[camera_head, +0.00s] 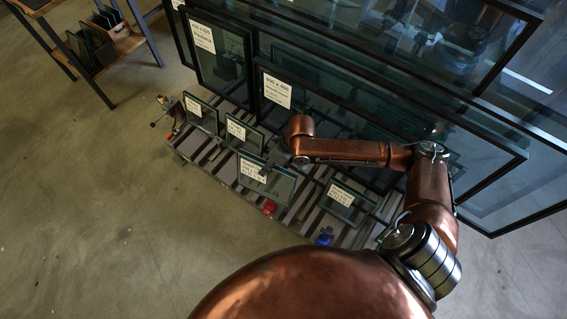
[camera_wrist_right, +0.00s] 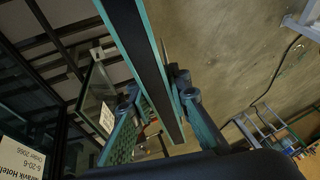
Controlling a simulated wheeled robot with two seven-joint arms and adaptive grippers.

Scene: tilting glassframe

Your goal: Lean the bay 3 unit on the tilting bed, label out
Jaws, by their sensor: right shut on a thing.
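My right gripper (camera_head: 275,166) is shut on a small framed glass unit (camera_head: 282,186) with a white label, the third small unit from the left. In the right wrist view my right gripper's teal pads (camera_wrist_right: 165,115) clamp the unit's edge (camera_wrist_right: 140,45) from both sides. The label's text is too small to read, so I cannot confirm the bay number. The label faces the front left. The slatted grey bed (camera_head: 222,167) lies below. I cannot tell whether the held unit touches it. My left gripper is not in view.
Other labelled small units stand on the slats: two to the left (camera_head: 201,114) (camera_head: 243,134) and one to the right (camera_head: 346,203). Large framed panes (camera_head: 215,62) lean behind. A red part (camera_head: 269,207) and a blue part (camera_head: 323,239) sit at the front edge.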

